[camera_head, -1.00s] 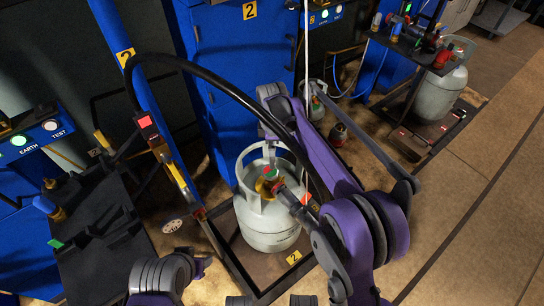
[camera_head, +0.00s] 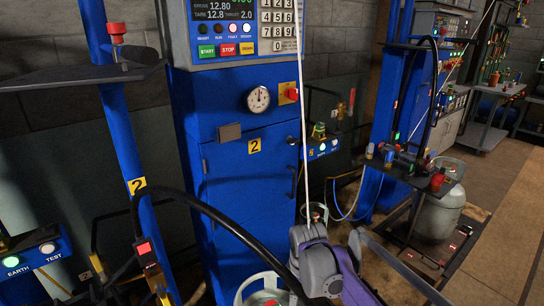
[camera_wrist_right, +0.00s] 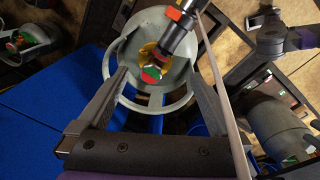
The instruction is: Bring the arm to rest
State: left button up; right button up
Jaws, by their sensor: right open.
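My right arm (camera_head: 333,268), purple and grey, comes in at the bottom of the head view; its gripper is below the frame. In the right wrist view my right gripper (camera_wrist_right: 158,68) is open with its two fingers spread and nothing between them. Beyond the fingers is a grey gas cylinder (camera_wrist_right: 118,88) with a ring collar, a brass valve and a red and green knob (camera_wrist_right: 152,74). A dark hose connector (camera_wrist_right: 180,38) sits at the valve. Only the cylinder's collar (camera_head: 243,285) shows in the head view. My left gripper is not in view.
A blue filling cabinet (camera_head: 240,185) with a keypad and gauge (camera_head: 258,99) stands behind the arm. A black hose (camera_head: 215,213) arches left of the arm. Another grey cylinder (camera_head: 438,212) stands on the right by a cluttered shelf. Open floor (camera_head: 500,245) lies at the right.

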jog(key=s+d+f+m+t, duration=0.1)
jog(key=s+d+m, duration=0.3)
jog(key=s, duration=0.5)
jog(key=s+d+f+m+t, duration=0.1)
jog(key=s+d+f+m, duration=0.15)
jog(key=s+m, duration=0.45)
jog(key=s+d+f+m+t, duration=0.15)
jog(key=s+d, duration=0.25)
jog(key=s, duration=0.8)
pick_arm(q)
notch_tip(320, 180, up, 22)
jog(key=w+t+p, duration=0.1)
jog(key=p, duration=1.8)
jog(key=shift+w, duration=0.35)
pick_arm(e)
notch_tip(320, 180, up, 23)
jog(key=w, duration=0.2)
jog(key=shift+t, duration=0.35)
